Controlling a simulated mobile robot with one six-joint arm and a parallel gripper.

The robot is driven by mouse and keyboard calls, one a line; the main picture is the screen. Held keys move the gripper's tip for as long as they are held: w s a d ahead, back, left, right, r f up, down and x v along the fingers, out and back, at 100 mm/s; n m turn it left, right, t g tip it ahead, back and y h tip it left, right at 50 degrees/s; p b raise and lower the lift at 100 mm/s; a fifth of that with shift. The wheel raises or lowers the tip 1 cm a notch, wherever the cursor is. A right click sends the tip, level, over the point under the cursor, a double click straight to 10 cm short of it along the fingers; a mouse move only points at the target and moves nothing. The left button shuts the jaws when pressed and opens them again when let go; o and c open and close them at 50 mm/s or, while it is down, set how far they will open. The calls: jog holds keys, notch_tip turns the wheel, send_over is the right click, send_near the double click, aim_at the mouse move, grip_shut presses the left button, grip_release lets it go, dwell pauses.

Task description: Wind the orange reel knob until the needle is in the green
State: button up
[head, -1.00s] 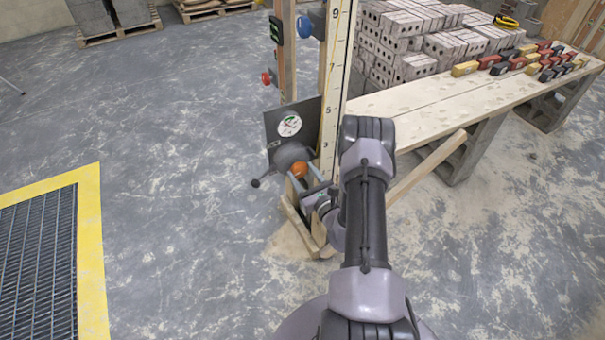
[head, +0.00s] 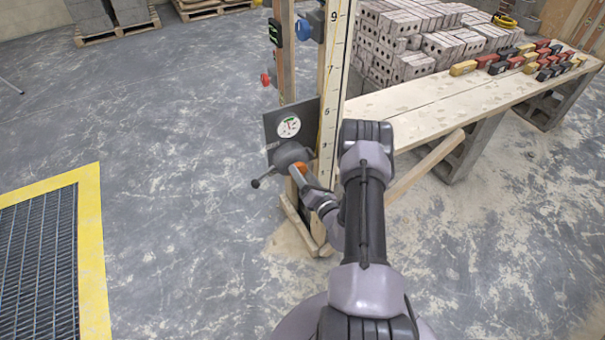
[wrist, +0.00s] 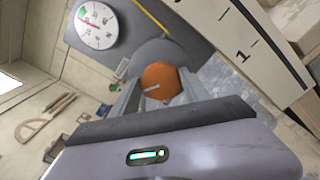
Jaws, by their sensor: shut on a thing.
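The orange reel knob (head: 300,169) sits on a grey round reel hub (head: 287,153) on a dark plate fixed to the wooden post. In the wrist view the orange knob (wrist: 160,82) lies between the two fingers of my gripper (wrist: 158,92), which is shut on it. In the head view my gripper (head: 304,178) reaches the knob from the lower right and partly hides it. The white dial (head: 289,127) is above the hub.
A tall numbered board (head: 334,75) stands close behind the plate. A plank bench (head: 440,105) with several coloured blocks is to the right. A blue knob (head: 304,29) and a red knob (head: 266,80) are higher on the posts. The floor at left is clear up to a yellow-edged grate (head: 92,250).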

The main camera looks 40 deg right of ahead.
jog(key=shift+f+m, duration=0.1)
jog(key=shift+m, duration=0.6)
jog(key=o, duration=1.4)
jog(key=p+v, duration=0.4)
jog(key=v, duration=1.3)
jog(key=shift+s+a, duration=0.15)
jog(key=shift+s, duration=0.05)
